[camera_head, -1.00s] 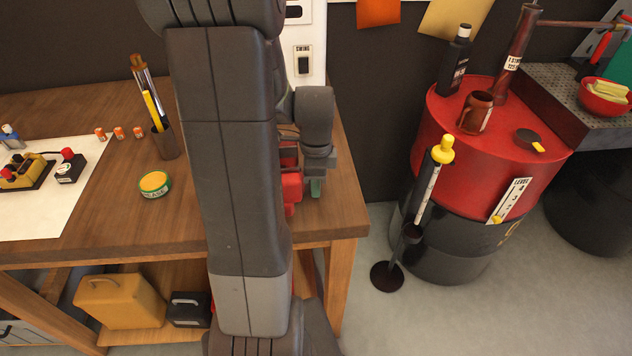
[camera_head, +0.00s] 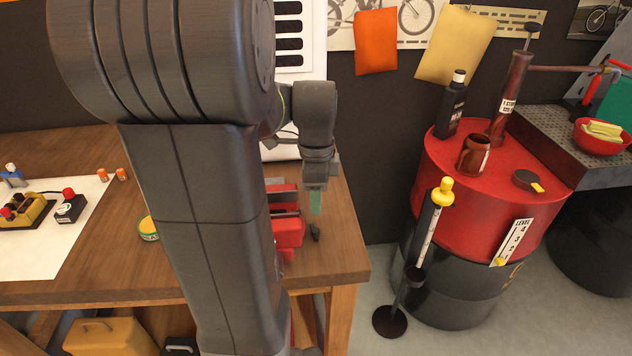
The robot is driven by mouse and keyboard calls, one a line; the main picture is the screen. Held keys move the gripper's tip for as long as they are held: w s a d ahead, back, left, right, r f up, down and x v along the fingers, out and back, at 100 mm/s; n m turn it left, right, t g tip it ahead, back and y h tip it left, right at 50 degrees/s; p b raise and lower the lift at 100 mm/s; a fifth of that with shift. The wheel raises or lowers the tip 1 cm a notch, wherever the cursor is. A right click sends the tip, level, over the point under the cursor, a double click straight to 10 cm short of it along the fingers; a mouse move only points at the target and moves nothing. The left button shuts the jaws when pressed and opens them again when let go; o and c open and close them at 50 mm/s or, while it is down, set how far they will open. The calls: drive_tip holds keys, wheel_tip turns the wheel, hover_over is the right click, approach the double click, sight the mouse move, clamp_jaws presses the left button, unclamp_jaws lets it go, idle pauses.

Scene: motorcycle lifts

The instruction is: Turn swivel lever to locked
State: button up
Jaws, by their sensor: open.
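A red vise (camera_head: 288,228) stands on the wooden workbench near its right end, partly hidden behind my arm. A small dark lever-like piece (camera_head: 315,233) sticks up at the vise's lower right side; I take it for the swivel lever, but its setting cannot be read. My gripper (camera_head: 316,203) points down just above this piece, to the right of the vise's upper part. Its greenish fingertip area is small, and the gap between the fingers is hard to see. Nothing shows held in it. I cannot tell whether it touches the lever.
The workbench (camera_head: 100,265) has a control box (camera_head: 70,207) and a round green-and-yellow tin (camera_head: 148,229) on the left. A red-topped drum (camera_head: 480,245) stands right of the bench, with a mug and bottle on it. Floor shows between them.

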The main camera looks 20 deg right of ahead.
sight(314, 229)
wheel_tip(314, 229, up, 4)
drive_tip(key=shift+f, duration=0.1)
drive_tip(key=c, duration=0.3)
drive_tip(key=shift+w+d+f, duration=0.1)
drive_tip(key=shift+d, duration=0.2)
drive_tip(key=c, duration=0.4)
drive_tip(key=d+f+n+y, duration=0.1)
drive_tip(key=d+n, duration=0.1)
drive_tip(key=d, duration=0.1)
drive_tip(key=w+d+f+n+y, duration=0.1)
drive_tip(key=d+n, duration=0.1)
drive_tip(key=d+f+n, duration=0.1)
drive_tip(key=d, duration=0.2)
drive_tip(key=shift+w+d+f+n+y+p, duration=0.15)
drive_tip(key=shift+d+n+y+p, duration=0.2)
drive_tip(key=shift+n+y+p, duration=0.05)
clamp_jaws()
drive_tip(key=x, duration=0.5)
drive_tip(key=p+x, duration=0.1)
drive_tip(key=x, duration=0.3)
drive_tip(key=shift+s+a+f, duration=0.1)
drive_tip(key=shift+s+f, duration=0.1)
drive_tip(key=shift+f, duration=0.15)
drive_tip(key=a, duration=0.2)
drive_tip(key=a+p, duration=0.1)
drive_tip(key=shift+s+a, duration=0.15)
drive_tip(key=shift+s, duration=0.1)
drive_tip(key=shift+a+f, duration=0.15)
drive_tip(key=shift+a, duration=0.15)
